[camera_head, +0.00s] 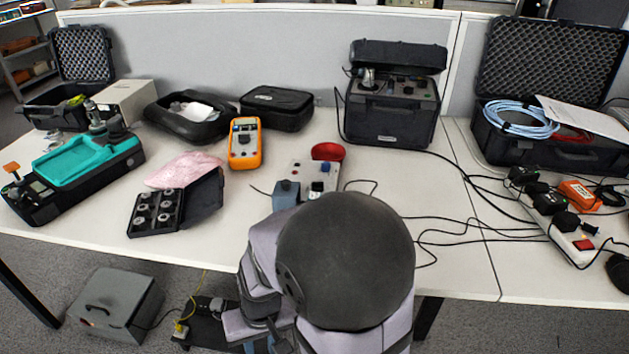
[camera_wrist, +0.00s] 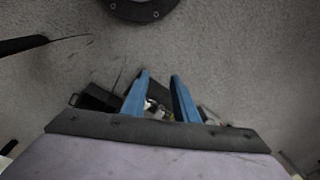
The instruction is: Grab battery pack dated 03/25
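I cannot make out any battery pack with a readable 03/25 date; labels are too small in the head view. A small orange block (camera_head: 580,194) lies by the power strip at the right, but I cannot tell what it is. My gripper (camera_wrist: 159,76) shows in the wrist view as two blue fingers standing apart, with nothing held between them. It points toward the grey carpet, where dark items lie beyond the fingers. In the head view my arm hides the front middle of the table, and the fingertips cannot be made out clearly.
On the white table (camera_head: 390,185) are an orange multimeter (camera_head: 244,143), a teal-topped device (camera_head: 88,160), a black case of round parts (camera_head: 157,212), a black instrument box (camera_head: 392,108) and a power strip (camera_head: 575,240). Cables cross the right side. A grey box (camera_head: 115,300) stands on the floor.

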